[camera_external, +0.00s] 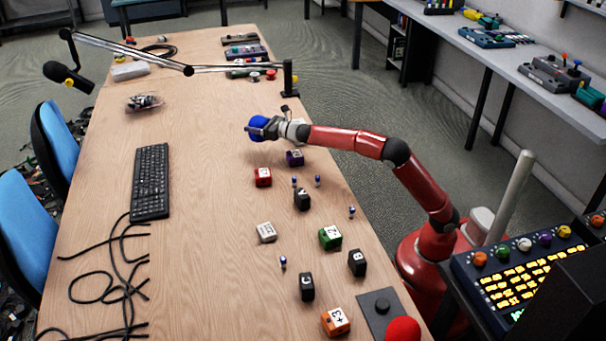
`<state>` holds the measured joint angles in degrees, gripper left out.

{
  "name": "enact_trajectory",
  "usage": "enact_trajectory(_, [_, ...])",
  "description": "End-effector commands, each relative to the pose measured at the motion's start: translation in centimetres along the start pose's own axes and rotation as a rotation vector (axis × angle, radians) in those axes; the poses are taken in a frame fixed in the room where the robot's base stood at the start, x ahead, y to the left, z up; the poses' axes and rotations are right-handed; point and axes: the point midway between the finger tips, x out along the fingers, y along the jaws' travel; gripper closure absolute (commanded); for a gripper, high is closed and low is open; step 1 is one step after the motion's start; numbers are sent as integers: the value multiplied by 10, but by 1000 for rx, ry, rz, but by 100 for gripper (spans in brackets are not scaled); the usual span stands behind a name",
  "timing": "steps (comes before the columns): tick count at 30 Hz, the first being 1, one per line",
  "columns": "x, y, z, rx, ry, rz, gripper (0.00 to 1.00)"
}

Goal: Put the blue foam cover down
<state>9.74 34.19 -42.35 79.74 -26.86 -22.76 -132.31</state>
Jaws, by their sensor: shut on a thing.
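The blue foam cover (258,123) is a round blue ball at my gripper's end, over the right half of the wooden table. My gripper (262,130) is shut on it. The cover seems to be at or a little above the table top; I cannot tell whether it touches. A microphone (62,73) with a dark head hangs on a boom arm (130,53) at the upper left, beyond the table's left edge.
A purple block (295,158) and a red block (263,177) lie just in front of my gripper. Several other blocks and small blue-topped pegs lie nearer. A keyboard (151,182) and black cables (110,270) lie left. The table's middle (210,150) is clear.

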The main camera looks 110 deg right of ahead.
Motion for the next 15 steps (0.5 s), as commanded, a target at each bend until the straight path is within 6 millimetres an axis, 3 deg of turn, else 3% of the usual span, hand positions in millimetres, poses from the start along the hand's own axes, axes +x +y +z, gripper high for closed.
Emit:
enact_trajectory(1, [4,22,0,-7,1,0,60])
enact_trajectory(4, [6,50,0,-12,0,-16,60])
enact_trajectory(15, [3,121,14,-14,-4,-96,60])
